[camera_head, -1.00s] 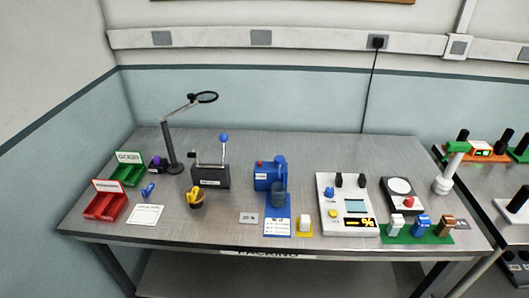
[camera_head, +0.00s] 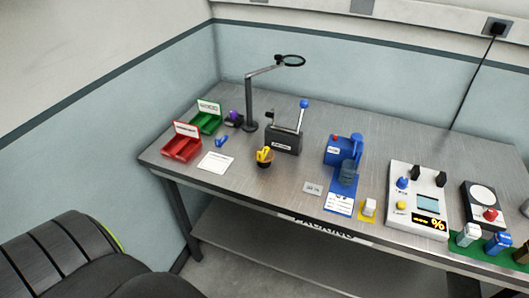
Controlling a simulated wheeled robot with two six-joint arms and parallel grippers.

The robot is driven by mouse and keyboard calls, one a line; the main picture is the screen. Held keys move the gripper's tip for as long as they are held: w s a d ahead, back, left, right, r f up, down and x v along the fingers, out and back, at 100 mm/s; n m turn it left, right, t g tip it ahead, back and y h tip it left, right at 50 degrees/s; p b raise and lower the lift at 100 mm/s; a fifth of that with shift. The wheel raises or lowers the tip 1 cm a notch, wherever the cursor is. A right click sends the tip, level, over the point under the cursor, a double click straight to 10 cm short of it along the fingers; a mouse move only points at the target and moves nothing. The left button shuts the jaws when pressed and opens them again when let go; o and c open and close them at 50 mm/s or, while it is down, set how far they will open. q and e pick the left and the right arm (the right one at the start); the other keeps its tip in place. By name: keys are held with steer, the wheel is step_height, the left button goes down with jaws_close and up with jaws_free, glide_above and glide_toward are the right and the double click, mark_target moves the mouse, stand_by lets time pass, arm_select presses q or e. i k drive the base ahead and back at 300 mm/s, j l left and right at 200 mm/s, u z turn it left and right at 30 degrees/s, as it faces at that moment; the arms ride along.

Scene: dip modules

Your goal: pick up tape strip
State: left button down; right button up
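I cannot make out a clear tape strip among the small items on the metal workbench (camera_head: 290,178). A small blue item (camera_head: 221,141) lies on the bench right of the red bin. A dark cup (camera_head: 264,163) with yellow pieces (camera_head: 264,154) in it stands in front of the grey lever device. A small purple item (camera_head: 234,116) sits on a black base behind the blue item. Neither of my grippers is in view.
Red (camera_head: 182,148) and green (camera_head: 206,123) bins stand at the bench's left end. A magnifier lamp (camera_head: 250,105), lever device (camera_head: 284,139), blue machine (camera_head: 342,152) and white panel (camera_head: 419,203) stand along it. A white card (camera_head: 216,162) lies in front.

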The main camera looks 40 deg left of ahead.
mark_target(260, 155)
steer(key=i+l+u, duration=0.1)
steer(key=l+u, duration=0.3)
steer(key=i+l+u, duration=0.1)
steer(key=l+u, duration=0.15)
steer(key=u, duration=0.15)
steer(key=l+u, duration=0.4)
